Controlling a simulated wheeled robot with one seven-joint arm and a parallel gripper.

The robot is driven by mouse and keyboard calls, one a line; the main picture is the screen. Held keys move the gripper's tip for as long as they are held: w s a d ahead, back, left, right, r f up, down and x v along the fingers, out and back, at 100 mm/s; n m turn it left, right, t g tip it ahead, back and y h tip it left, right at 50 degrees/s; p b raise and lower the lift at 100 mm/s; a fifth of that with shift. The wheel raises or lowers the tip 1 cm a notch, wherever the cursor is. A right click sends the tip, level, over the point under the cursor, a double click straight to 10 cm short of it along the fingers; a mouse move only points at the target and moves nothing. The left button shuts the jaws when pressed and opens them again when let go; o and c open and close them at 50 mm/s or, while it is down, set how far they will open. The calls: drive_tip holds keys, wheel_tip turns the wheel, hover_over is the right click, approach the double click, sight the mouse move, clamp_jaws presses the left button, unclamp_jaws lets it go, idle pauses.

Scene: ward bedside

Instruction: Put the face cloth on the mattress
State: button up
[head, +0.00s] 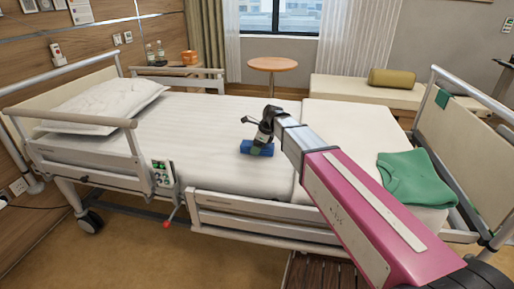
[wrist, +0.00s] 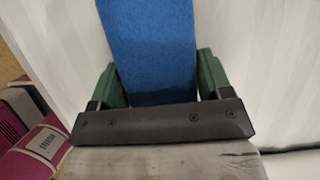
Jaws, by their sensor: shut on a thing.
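A blue face cloth (head: 257,149) is at the end of my arm, over the middle of the white mattress (head: 205,130). My gripper (head: 262,141) is shut on it. In the wrist view the cloth (wrist: 150,45) fills the space between the two green fingers (wrist: 155,80), with the white mattress (wrist: 260,50) behind it. The cloth looks low over the mattress or touching it; I cannot tell which.
A white pillow (head: 103,102) lies at the bed's left end. A folded green cloth (head: 417,177) lies near its right end. Bed rails (head: 265,222) line the near side. A round table (head: 272,65) stands beyond the bed. The mattress around the gripper is clear.

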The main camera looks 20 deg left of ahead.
drive_tip(key=shift+f, duration=0.2)
drive_tip(key=o, duration=0.9)
drive_tip(key=v, duration=1.2)
drive_tip(key=shift+r, duration=0.1)
